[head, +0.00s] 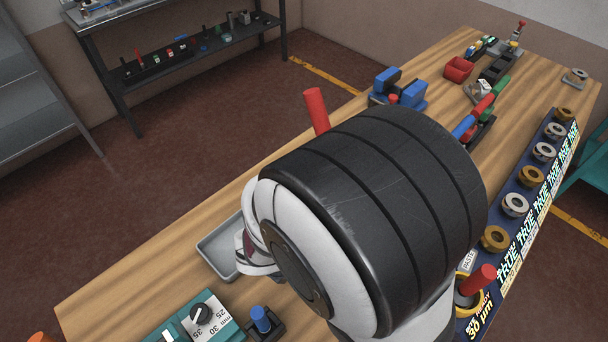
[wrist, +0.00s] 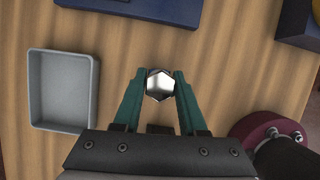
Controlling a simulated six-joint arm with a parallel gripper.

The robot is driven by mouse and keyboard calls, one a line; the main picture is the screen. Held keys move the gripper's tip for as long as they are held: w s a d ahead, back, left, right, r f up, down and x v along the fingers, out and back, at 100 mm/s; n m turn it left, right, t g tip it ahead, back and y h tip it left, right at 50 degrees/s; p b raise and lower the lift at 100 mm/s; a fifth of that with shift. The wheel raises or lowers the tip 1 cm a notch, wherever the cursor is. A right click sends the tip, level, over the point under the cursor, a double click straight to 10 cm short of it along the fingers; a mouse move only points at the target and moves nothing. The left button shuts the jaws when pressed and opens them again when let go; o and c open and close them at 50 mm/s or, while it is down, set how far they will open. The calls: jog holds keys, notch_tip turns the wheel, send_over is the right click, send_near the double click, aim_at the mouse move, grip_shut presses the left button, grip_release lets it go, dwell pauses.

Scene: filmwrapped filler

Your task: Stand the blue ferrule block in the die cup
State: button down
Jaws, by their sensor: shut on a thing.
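In the wrist view my gripper (wrist: 160,80) has its two teal fingers closed on a shiny silver piece with a six-sided end (wrist: 160,86). No blue shows on this piece, and I cannot tell whether it is the ferrule block. It is seen end-on, above the wooden table. In the head view my arm hides the gripper and the piece. A blue peg-like piece (head: 260,316) stands in a dark holder (head: 277,329) at the bottom, beside a teal dial box (head: 203,318). I cannot identify the die cup for sure.
A grey tray (wrist: 64,123) is left of my gripper, seemingly empty. A maroon round part (wrist: 262,129) is at right. A dark blue edge (wrist: 150,12) lies ahead. In the head view a blue rack (head: 516,207) of rings lines the right edge. Blue blocks (head: 411,96) stand beyond my arm.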

jog(key=shift+r, duration=0.15)
jog(key=shift+r, duration=0.3)
jog(key=r, duration=0.2)
jog(key=d+r, duration=0.1)
jog(key=r, duration=0.1)
jog(key=shift+d, duration=0.1)
jog(key=s+d+r, duration=0.2)
jog(key=d+r, duration=0.4)
jog(key=d, duration=0.4)
jog(key=a+r+m+g+h, duration=0.2)
jog(key=a+m+g, duration=0.2)
jog(key=a+m, duration=1.05)
jog(key=s+a+m+g, duration=0.1)
jog(key=s+a+m, duration=0.1)
jog(key=s+a, duration=0.5)
jog(key=s+a+r+m+g+y, duration=0.1)
jog(key=s+a, duration=0.6)
jog(key=a, duration=0.8)
jog(key=shift+s+m+g+y, duration=0.3)
jog(key=shift+m+g, duration=0.1)
jog(key=shift+m, duration=0.35)
